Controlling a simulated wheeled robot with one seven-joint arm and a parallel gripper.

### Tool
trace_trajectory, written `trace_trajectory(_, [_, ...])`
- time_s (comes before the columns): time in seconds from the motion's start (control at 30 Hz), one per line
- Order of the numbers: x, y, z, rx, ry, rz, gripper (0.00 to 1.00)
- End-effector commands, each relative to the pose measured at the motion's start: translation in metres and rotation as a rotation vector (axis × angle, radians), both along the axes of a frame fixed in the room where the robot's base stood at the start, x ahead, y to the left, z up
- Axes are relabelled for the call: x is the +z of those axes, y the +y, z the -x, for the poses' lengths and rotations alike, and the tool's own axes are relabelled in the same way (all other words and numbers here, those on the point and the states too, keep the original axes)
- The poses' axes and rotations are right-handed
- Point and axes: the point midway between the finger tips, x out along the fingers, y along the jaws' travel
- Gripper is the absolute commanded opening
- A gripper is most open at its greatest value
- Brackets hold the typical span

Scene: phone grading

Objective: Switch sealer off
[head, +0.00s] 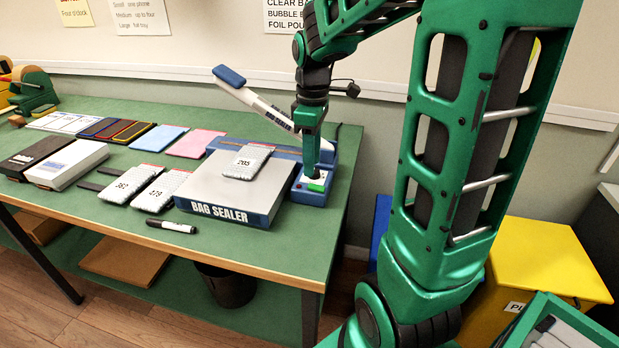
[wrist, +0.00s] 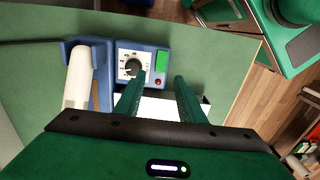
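The bag sealer (head: 228,197) stands near the right end of the green table, with its lever arm (head: 262,105) raised. Its blue control panel (head: 314,183) is on the right side. In the wrist view the panel shows a round dial (wrist: 132,67), a green switch (wrist: 161,60) and a small red lamp or button (wrist: 159,82). My gripper (wrist: 159,77) points down over the panel, its two fingers apart with nothing between them. The left fingertip overlaps the dial's edge in that view; I cannot tell whether it touches. In the head view my gripper hides part of the panel.
A padded pouch marked 205 (head: 248,158) lies on the sealer. Two more pouches (head: 131,184), a black marker (head: 171,226), boxes (head: 66,165) and coloured sheets (head: 160,137) lie to its left. A yellow bin (head: 548,262) stands right of the table.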

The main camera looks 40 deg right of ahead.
Motion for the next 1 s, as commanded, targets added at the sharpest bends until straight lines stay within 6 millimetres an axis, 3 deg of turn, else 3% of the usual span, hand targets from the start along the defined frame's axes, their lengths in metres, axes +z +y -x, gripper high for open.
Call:
trace_trajectory(0.1, [-0.022,0.000,0.001,-0.001,0.003,-0.001,0.36])
trace_trajectory(0.3, [-0.048,0.001,0.000,-0.001,0.002,-0.001,0.36])
trace_trajectory(0.5, [-0.059,0.001,0.001,-0.001,0.000,0.000,0.36])
trace_trajectory(0.77, [-0.059,0.001,0.000,-0.001,-0.001,0.001,0.36])
trace_trajectory(0.9, [-0.059,0.000,0.000,-0.001,-0.001,0.001,0.05])
trace_trajectory(0.93, [-0.059,0.000,0.000,-0.001,-0.001,0.001,0.00])
trace_trajectory(1.0, [-0.059,0.000,0.000,-0.001,-0.001,0.001,0.00])
